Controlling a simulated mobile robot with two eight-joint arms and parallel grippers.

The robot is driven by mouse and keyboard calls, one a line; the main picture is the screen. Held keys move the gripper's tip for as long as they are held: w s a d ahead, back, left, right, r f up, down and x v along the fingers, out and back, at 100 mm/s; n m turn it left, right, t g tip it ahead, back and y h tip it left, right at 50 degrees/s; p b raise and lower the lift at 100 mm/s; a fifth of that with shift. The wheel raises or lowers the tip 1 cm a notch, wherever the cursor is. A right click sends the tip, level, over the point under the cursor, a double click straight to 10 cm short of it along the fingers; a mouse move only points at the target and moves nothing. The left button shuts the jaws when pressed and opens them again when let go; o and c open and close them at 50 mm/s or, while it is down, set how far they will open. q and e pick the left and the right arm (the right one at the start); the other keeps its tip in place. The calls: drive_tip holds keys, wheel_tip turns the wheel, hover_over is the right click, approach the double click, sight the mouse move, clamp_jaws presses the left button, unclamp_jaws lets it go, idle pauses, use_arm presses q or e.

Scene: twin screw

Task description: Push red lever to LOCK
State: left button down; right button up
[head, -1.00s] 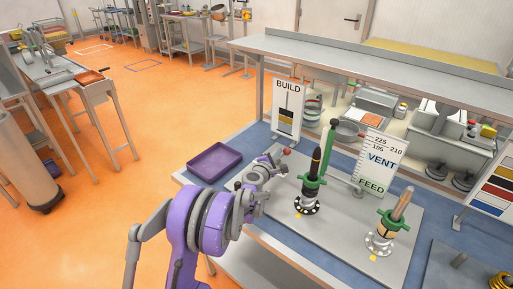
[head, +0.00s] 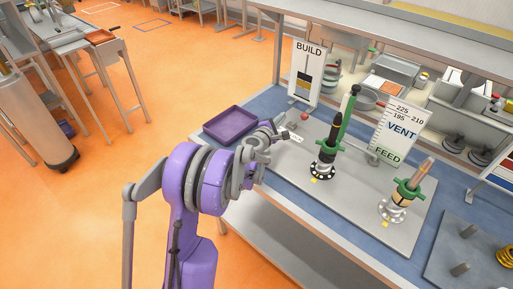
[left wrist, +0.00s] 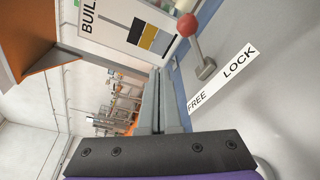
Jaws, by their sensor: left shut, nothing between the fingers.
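The red lever has a red ball knob (head: 305,116) and stands at the back left of the grey plate, behind my left gripper (head: 278,132). In the left wrist view the knob (left wrist: 187,25) sits on a short metal arm above a grey pivot block (left wrist: 206,70). A white strip (left wrist: 225,79) beside the block reads FREE at its near-left end and LOCK at its far-right end. The lever's exact setting is hard to tell. My left gripper (left wrist: 160,75) is shut and empty, left of the lever and apart from it in that view. My right gripper is out of view.
A purple tray (head: 230,122) lies left of the gripper. The BUILD sign (head: 308,75) stands behind the lever. A green-collared black-tipped column (head: 326,150) and a second green-collared fixture (head: 400,200) stand to the right.

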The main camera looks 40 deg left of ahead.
use_arm(q)
drive_tip(key=s, duration=0.2)
drive_tip(key=s+d, duration=0.1)
drive_tip(key=s, duration=0.1)
drive_tip(key=s+f, duration=0.1)
drive_tip(key=s, duration=0.1)
drive_tip(key=shift+s+d+b, duration=0.35)
drive_tip(key=shift+s+d, duration=0.05)
drive_tip(key=s+f+b, duration=0.1)
drive_tip(key=s, duration=0.8)
drive_tip(key=shift+s+d, duration=0.15)
drive_tip(key=shift+d, duration=0.25)
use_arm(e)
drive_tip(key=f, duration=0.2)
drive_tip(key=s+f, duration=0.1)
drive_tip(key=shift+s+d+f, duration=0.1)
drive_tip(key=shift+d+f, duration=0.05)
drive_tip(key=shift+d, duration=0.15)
